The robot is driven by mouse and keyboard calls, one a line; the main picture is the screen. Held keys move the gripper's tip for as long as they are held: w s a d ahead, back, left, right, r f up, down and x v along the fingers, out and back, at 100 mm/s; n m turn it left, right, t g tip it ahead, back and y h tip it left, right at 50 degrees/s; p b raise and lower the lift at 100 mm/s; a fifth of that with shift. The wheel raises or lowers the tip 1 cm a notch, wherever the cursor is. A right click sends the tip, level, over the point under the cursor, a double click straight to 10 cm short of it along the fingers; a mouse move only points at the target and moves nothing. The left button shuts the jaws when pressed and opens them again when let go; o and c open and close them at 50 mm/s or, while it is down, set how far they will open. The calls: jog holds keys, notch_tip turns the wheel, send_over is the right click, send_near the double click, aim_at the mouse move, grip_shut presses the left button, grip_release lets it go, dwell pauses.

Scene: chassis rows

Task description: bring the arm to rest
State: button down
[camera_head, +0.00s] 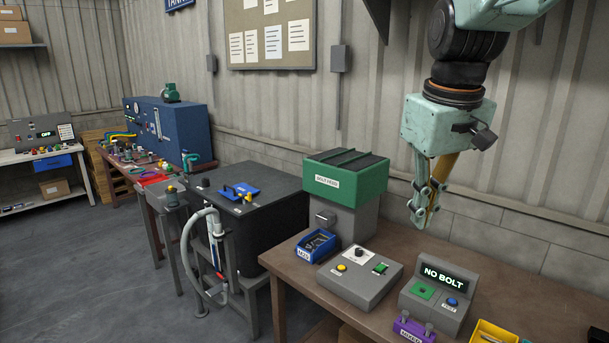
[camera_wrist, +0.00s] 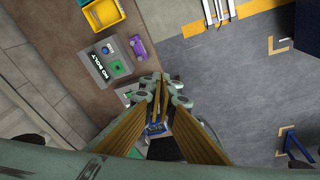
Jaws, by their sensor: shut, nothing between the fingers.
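My gripper (camera_head: 421,218) is a pale green adaptive one hanging from the arm at the upper right of the head view. It points down and is shut, with nothing between its fingers. It hangs in the air above the brown workbench (camera_head: 458,250), apart from everything on it. In the wrist view the gripper (camera_wrist: 161,84) shows at the middle, fingertips together, over the bench edge.
Below and around stand a "NO BOLT" tester (camera_head: 437,296), a grey button box (camera_head: 360,275), a green-topped bolt feeder (camera_head: 345,180), a blue bin (camera_head: 315,246), a purple holder (camera_head: 414,330) and a yellow tray (camera_head: 492,333). A corrugated wall (camera_head: 540,120) stands behind. Floor (camera_wrist: 240,80) is open beside the bench.

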jog(key=s+f+m+b, duration=0.1)
jog(key=s+f, duration=0.1)
jog(key=s, duration=0.8)
jog(key=s+a+f+m+t+b, duration=0.1)
jog(key=s+f, duration=0.2)
jog(key=s, duration=0.7)
jog(key=s+a+f+m+b, duration=0.1)
jog(key=s+f+b, duration=0.1)
jog(key=s, duration=0.8)
jog(key=shift+f, duration=0.4)
